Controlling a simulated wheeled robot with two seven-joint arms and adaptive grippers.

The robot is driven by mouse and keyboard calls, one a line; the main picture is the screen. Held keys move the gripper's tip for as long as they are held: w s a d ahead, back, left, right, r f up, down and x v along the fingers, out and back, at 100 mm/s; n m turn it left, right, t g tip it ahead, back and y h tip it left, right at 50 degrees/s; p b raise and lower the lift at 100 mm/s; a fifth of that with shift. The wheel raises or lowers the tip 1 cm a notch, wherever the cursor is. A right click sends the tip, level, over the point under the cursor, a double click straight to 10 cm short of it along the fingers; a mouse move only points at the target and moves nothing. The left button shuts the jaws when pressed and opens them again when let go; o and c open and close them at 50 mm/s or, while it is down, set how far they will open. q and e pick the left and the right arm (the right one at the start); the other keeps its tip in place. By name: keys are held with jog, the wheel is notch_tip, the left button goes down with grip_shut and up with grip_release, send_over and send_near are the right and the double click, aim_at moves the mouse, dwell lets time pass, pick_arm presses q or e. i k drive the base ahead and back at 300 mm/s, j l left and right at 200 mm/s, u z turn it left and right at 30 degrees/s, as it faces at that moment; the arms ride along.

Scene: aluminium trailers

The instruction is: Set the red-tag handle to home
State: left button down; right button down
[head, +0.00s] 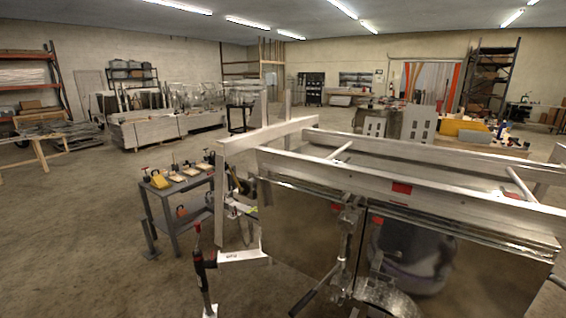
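A small red tag (401,188) is on the upper rail of the aluminium trailer in front of me. Another small red patch (337,207) is at the top of an upright latch rod (346,240) between two shiny panels. A dark lever handle (303,303) angles down to the left from the lower part of this rod. A black upright handle with a red band (198,240) stands left of the trailer. I cannot tell for certain which handle bears the red tag. Neither of my grippers is in view.
The shiny trailer panels (300,225) fill the near right. A grey cart (175,200) with several small red and yellow tools stands left of the trailer. A white bracket (243,257) juts out near the trailer's left corner.

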aim_at(341, 264)
jog(key=i+j+z, duration=0.5)
jog(key=j+z, duration=0.2)
jog(key=i+j+z, duration=0.2)
jog(key=j+z, duration=0.15)
jog(key=i+j+z, duration=0.1)
jog(key=j+z, duration=0.65)
jog(key=j, duration=0.2)
jog(key=j+z, duration=0.35)
jog(key=j, duration=0.2)
jog(key=i, duration=0.05)
